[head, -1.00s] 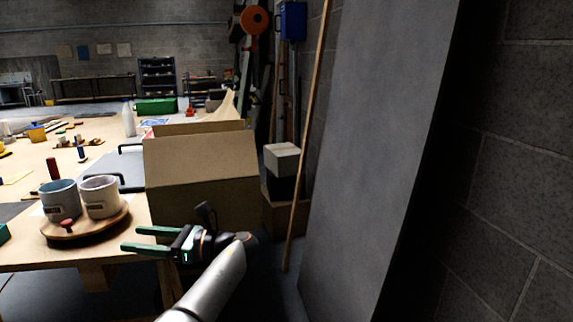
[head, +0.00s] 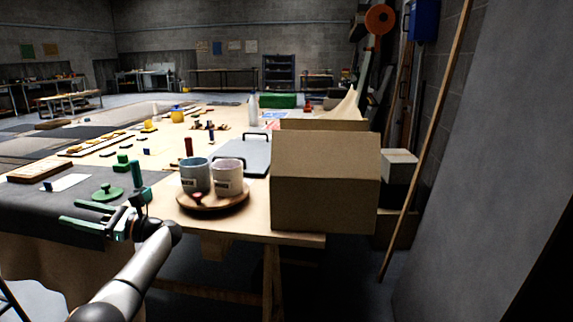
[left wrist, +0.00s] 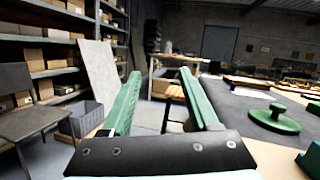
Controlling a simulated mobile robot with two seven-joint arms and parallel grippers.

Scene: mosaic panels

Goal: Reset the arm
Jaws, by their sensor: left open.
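My left gripper (head: 66,213) has green fingers and is open and empty. In the head view it appears at the lower left, in front of the dark mat (head: 32,200) at the table's near edge. Its arm comes up from the bottom left. In the left wrist view the two green fingers (left wrist: 160,78) are spread, with nothing between them. A green round lidded piece with a knob (head: 107,194) lies on the mat beyond the gripper; it also shows in the left wrist view (left wrist: 275,118). My right gripper is not in view.
An open cardboard box (head: 325,185) stands at the table's right end. Shelves (left wrist: 50,50) and a grey bin (left wrist: 82,118) show in the left wrist view.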

